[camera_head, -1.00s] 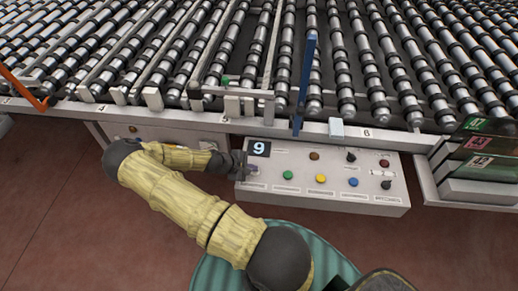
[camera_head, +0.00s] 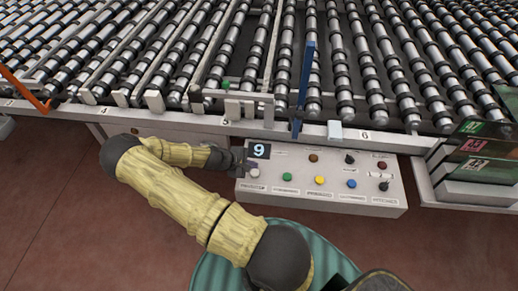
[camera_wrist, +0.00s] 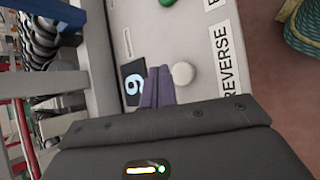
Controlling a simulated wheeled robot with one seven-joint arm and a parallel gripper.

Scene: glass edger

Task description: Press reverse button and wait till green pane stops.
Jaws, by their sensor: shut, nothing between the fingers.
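The white button (camera_head: 254,172) is at the left end of the grey control panel (camera_head: 305,198). In the wrist view the white button (camera_wrist: 183,73) stands beside a label reading REVERSE (camera_wrist: 228,60). My gripper (camera_head: 240,160) is at the panel's left end, just left of the button. Dark green panes with number tags (camera_head: 485,126) stand at the right edge. I cannot pick out a green pane on the rollers.
A display reading 9 (camera_head: 259,150) is right beside my gripper. Green (camera_head: 287,177), yellow (camera_head: 320,180) and blue (camera_head: 351,183) buttons follow to the right, with knobs behind. The roller conveyor (camera_head: 380,75) and a blue upright bar (camera_head: 305,85) are beyond the panel.

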